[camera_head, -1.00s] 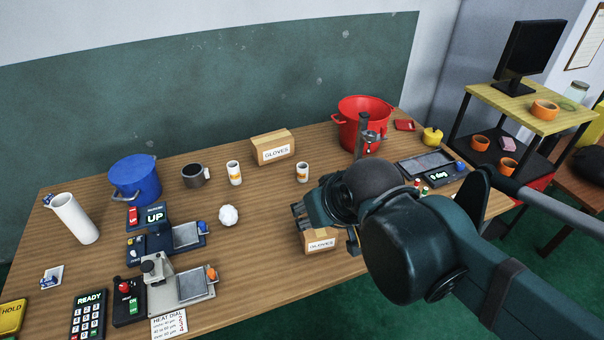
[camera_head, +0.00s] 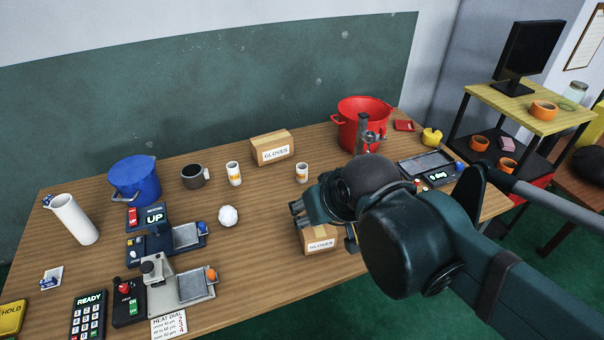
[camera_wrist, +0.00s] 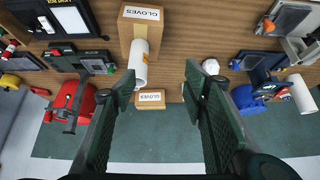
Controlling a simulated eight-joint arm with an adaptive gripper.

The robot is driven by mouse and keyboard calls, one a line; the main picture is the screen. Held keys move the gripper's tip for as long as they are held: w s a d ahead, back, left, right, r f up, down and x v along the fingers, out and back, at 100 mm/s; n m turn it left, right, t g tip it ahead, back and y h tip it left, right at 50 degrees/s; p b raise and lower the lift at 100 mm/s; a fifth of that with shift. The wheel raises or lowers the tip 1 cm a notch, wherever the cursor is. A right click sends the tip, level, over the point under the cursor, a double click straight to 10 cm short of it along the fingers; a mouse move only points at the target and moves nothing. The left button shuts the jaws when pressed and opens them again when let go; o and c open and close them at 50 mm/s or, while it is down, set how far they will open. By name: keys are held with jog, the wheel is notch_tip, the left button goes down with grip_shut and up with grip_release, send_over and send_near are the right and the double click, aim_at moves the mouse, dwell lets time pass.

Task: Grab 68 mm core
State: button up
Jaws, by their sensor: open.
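Two white cylinders with orange labels stand on the table in the head view: a taller one (camera_head: 234,173) and a shorter one (camera_head: 302,173). Their label text is too small to read, so I cannot tell which is the 68 mm core.
A near gloves box (camera_head: 320,243) sits under my gripper; another gloves box (camera_head: 272,148) stands at the back. A red pot (camera_head: 362,112), blue pot (camera_head: 135,180), grey mug (camera_head: 194,176) and white ball (camera_head: 228,215) are around. Small machines crowd the left front. Bare table lies between.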

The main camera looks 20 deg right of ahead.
jog(key=w, duration=0.1)
jog(key=m+g+p, duration=0.7)
jog(key=m+p, duration=0.5)
jog(key=m, duration=0.4)
send_over(302, 173)
jog(key=w+d, duration=0.1)
jog(key=w, duration=0.1)
notch_tip(302, 173, down, 13)
jog(key=shift+d+f, duration=0.1)
jog(key=shift+f+b, duration=0.3)
jog(key=shift+f, duration=1)
